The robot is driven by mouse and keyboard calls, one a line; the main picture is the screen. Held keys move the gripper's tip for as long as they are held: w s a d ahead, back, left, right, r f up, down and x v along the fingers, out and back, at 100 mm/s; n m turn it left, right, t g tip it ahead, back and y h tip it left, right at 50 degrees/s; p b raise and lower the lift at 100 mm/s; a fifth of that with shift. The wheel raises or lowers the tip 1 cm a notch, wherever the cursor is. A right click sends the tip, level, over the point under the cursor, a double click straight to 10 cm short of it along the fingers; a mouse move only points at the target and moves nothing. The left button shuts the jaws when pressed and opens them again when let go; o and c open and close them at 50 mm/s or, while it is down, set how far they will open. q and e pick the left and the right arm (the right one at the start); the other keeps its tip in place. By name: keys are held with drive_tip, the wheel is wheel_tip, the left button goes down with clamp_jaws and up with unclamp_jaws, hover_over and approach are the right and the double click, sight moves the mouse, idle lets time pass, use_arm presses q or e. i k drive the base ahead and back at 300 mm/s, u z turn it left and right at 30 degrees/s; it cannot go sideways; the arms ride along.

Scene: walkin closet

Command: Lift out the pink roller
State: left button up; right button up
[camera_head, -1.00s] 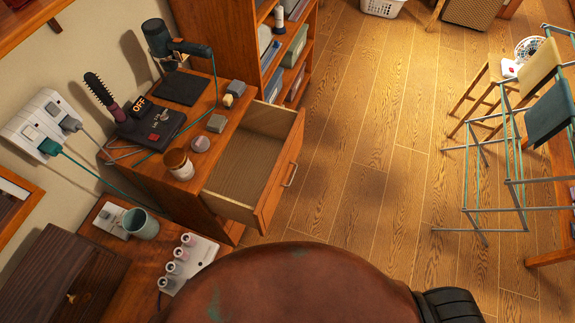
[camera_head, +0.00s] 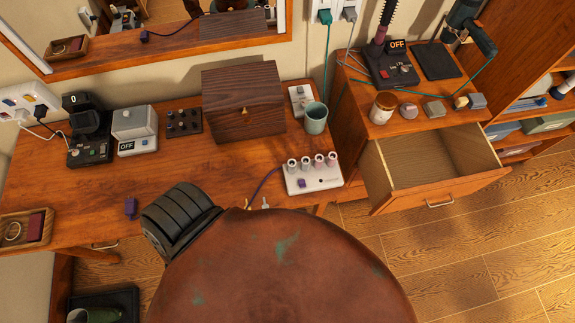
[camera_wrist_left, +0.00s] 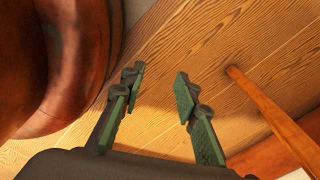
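The white roller heater (camera_head: 313,181) stands at the right front of the desk in the head view. Several short rollers stand upright in a row on it. The two at its right end look pinkish; one pink roller (camera_head: 331,160) is at the far right end. The rollers at the left look greyer. My left gripper (camera_wrist_left: 158,82) shows only in its wrist view. Its fingers are apart and empty, with wooden floor behind them. Neither gripper shows in the head view.
A dark wooden box (camera_head: 243,110) and a teal cup (camera_head: 315,118) stand behind the heater. The cabinet drawer (camera_head: 420,163) at the right hangs open and looks empty. A purple cord leaves the heater's left side. In the wrist view a slanting wooden leg (camera_wrist_left: 270,110) is right of the fingers.

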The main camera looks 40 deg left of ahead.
sight(317, 164)
drive_tip(key=u, duration=0.3)
drive_tip(key=k, duration=0.8)
drive_tip(key=u, duration=0.3)
drive_tip(key=i, duration=0.8)
drive_tip(key=u, duration=0.35)
